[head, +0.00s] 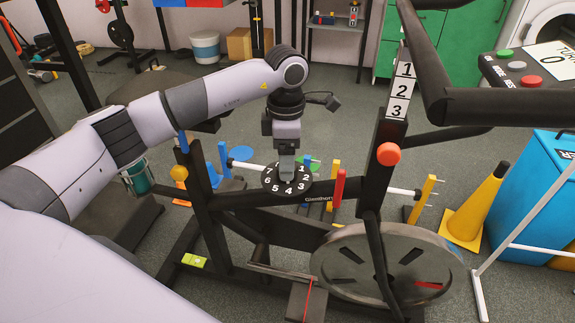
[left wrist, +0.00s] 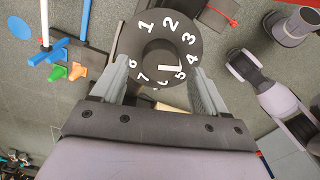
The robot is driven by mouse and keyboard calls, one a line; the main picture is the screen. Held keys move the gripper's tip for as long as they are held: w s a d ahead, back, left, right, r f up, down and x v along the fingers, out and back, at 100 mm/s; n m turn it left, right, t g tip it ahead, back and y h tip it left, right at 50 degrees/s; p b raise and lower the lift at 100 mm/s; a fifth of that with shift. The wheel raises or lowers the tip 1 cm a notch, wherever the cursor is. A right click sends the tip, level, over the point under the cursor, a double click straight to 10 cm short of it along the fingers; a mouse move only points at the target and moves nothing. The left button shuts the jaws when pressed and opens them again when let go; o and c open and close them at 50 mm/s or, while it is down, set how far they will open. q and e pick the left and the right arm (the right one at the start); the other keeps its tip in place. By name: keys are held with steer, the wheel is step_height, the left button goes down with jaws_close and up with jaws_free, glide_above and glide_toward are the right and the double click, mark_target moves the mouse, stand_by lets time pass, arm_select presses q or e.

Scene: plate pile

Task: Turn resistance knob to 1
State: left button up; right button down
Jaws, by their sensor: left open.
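In the left wrist view my left gripper (left wrist: 160,72) is open, one finger on each side of the raised centre. I cannot tell whether the fingers touch it. My right gripper is not in view.
The bike's dark post (head: 372,180) carries an orange knob (head: 388,154) and a 1-2-3 label (head: 402,90). Its handlebar (head: 500,107) crosses the upper right. A large flywheel (head: 345,265) is below. A yellow cone (head: 475,210) and blue bin (head: 535,180) stand at right.

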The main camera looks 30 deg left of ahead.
arm_select(q)
steer(key=shift+f, duration=1.1)
steer(key=c, duration=1.1)
steer(key=shift+o, duration=0.2)
